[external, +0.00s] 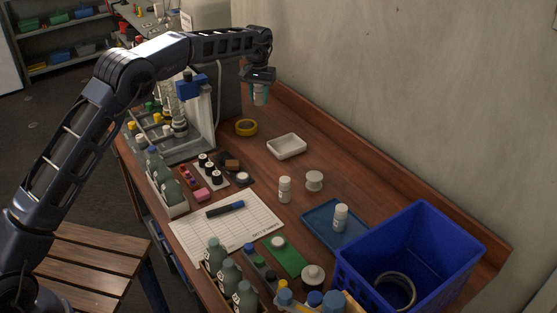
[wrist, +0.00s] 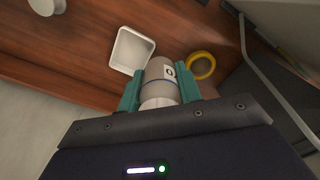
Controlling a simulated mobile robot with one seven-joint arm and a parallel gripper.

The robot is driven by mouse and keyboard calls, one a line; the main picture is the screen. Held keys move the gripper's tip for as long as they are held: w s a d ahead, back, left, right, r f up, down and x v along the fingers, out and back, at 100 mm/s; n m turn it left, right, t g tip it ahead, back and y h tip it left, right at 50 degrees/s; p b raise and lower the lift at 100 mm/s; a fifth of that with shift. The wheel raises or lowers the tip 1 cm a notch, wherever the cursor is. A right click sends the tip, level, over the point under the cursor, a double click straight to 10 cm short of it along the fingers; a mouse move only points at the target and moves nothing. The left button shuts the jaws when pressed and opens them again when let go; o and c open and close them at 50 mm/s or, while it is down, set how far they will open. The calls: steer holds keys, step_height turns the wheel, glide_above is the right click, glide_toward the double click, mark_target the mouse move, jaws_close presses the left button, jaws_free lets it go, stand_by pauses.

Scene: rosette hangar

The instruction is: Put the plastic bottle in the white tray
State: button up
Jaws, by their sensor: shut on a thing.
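My gripper (external: 260,86) is raised above the back part of the wooden bench. In the wrist view its two teal fingers (wrist: 161,92) are shut on a pale grey plastic bottle (wrist: 162,76) with a small label. The bottle (external: 261,95) hangs below the gripper in the external view, clear of the bench. The white tray (external: 287,146) lies empty on the bench, lower and to the right of the bottle. The tray also shows in the wrist view (wrist: 131,50), just beyond the left finger.
A yellow tape roll (external: 246,127) lies left of the tray. A white round container (external: 314,180) and a small white bottle (external: 285,189) stand in front. A blue tray (external: 335,224) and blue bin (external: 409,258) are at the right. A bottle rack (external: 172,137) stands at the left.

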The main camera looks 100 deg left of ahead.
steer(key=m, duration=0.2)
glide_above(280, 152)
step_height(280, 152, down, 20)
steer(key=shift+a+r, duration=0.1)
stand_by(0.4)
steer(key=o, duration=0.6)
steer(key=shift+o, duration=0.3)
step_height(280, 152, up, 12)
